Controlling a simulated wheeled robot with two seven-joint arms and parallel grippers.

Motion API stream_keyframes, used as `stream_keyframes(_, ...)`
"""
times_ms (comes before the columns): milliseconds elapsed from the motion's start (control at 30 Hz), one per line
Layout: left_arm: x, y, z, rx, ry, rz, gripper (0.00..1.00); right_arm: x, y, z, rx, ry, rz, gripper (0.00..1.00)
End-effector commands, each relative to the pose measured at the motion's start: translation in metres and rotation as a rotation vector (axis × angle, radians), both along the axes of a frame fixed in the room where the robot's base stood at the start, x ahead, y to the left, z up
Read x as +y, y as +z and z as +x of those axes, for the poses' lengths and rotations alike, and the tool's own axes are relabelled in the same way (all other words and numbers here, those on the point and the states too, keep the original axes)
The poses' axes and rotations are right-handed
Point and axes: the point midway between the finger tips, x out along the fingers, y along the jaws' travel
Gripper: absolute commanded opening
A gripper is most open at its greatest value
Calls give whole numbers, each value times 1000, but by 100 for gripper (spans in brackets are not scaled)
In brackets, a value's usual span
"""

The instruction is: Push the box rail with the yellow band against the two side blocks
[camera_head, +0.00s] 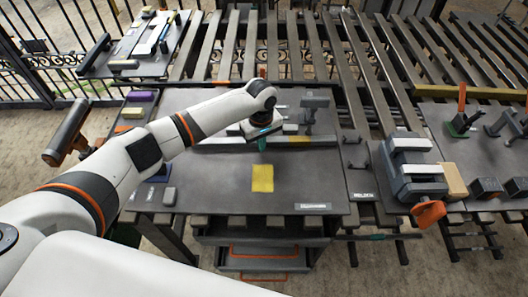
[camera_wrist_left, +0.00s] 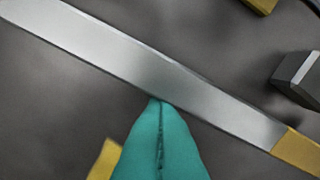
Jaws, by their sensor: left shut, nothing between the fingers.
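The box rail (camera_head: 225,143) is a long grey bar lying across the dark table plate, with a yellow band (camera_head: 298,139) near its right end. In the left wrist view the rail (camera_wrist_left: 130,62) slants from upper left to lower right, its yellow band (camera_wrist_left: 298,151) at the right edge. My left gripper (camera_head: 262,146) points down at the rail, shut and empty. Its teal fingertips (camera_wrist_left: 158,105) meet the rail's near edge in the wrist view; I cannot tell whether they touch. A grey block (camera_wrist_left: 298,76) lies beyond the rail, apart from it. My right gripper is not in view.
A yellow square (camera_head: 262,179) marks the plate in front of the rail. A grey clamp-like fixture (camera_head: 413,170) with an orange handle stands at right. Small coloured blocks line the plate's left side.

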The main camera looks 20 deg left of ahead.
Motion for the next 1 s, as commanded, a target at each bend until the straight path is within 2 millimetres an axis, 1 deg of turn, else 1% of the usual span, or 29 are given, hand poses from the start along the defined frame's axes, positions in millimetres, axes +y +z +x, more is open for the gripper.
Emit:
stream_keyframes(833, 9, -1, 30, -2, 2, 1, 0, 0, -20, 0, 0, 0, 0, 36)
stream_keyframes(1000, 9, 1, 30, -4, 2, 1, 0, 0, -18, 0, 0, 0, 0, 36)
